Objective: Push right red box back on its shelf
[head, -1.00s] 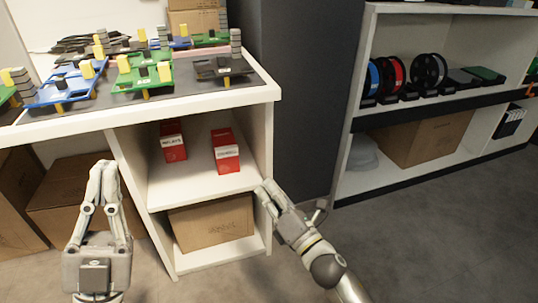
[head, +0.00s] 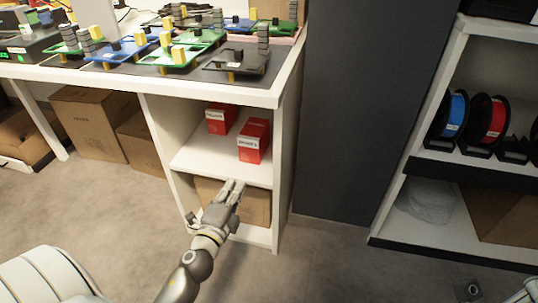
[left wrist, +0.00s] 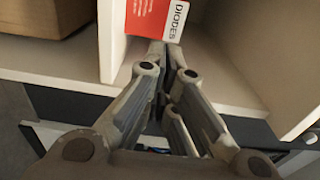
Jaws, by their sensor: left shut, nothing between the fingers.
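The right red box (head: 254,141), with a white label, stands upright on the white middle shelf (head: 200,160) under the workbench. The left red box (head: 221,118) stands beside it, apart and further back. My left gripper (head: 235,185) is shut and empty, just below and in front of the right box. In the left wrist view, the shut fingertips (left wrist: 169,46) point at a red box (left wrist: 148,14) labelled DIODES, seen sideways. Whether they touch it is unclear. Grey parts, probably my right gripper (head: 497,292), are cut off at the bottom right corner.
A cardboard box (head: 258,207) sits on the lower shelf behind my left gripper. Circuit boards cover the workbench (head: 245,95) above. The shelf's right side wall (head: 286,165) stands close to the right box. A rack with spools (head: 490,120) is at the right.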

